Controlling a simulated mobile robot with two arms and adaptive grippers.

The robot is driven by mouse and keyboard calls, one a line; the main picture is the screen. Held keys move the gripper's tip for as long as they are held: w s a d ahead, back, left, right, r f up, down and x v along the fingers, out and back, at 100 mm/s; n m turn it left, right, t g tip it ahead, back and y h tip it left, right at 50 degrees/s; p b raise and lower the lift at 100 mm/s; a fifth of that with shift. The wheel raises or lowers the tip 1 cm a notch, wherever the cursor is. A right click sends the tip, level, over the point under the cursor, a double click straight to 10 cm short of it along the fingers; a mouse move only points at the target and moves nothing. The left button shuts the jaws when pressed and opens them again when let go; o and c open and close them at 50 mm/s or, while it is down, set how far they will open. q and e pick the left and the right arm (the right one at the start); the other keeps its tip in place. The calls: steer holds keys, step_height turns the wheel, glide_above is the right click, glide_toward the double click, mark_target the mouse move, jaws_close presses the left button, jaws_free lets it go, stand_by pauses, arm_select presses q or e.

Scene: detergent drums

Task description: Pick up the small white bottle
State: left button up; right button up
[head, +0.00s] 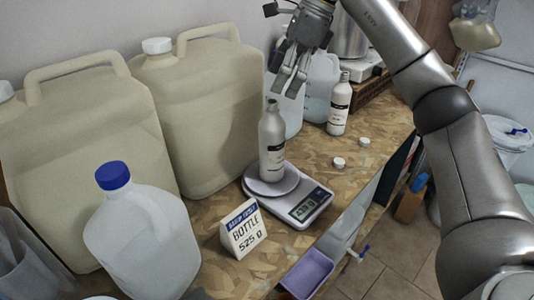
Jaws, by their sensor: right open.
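A small white bottle (272,150) with a dark printed label stands upright on the round pan of a kitchen scale (310,206). It has an open-looking grey neck. A second, similar white bottle (338,112) stands upright farther back on the bench. My right gripper (285,82) is open and points down, just above and slightly right of the neck of the bottle on the scale. Nothing shows between its fingers. My left gripper is out of view.
Large beige drums (205,115) stand along the wall, with a blue-capped jug (140,240) in front. A purple bin (307,273) hangs at the bench's front edge.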

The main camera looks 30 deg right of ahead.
mark_target(269, 114)
steer(key=x, duration=0.4)
steer(key=shift+w+f+p, duration=0.1)
steer(key=shift+f+p, duration=0.2)
steer(key=shift+a+f, duration=0.25)
steer(key=shift+f, duration=0.35)
steer(key=x, duration=0.1)
steer(key=p+x, duration=0.1)
steer(key=x, duration=0.2)
steer(key=shift+w+d+f+p, duration=0.2)
steer(key=shift+f+p, duration=0.05)
steer(key=shift+p, duration=0.1)
steer(key=shift+w+a+f, duration=0.1)
steer(key=shift+a+f, duration=0.05)
steer(key=shift+f, duration=0.3)
steer(key=shift+r, duration=0.1)
jaws_close()
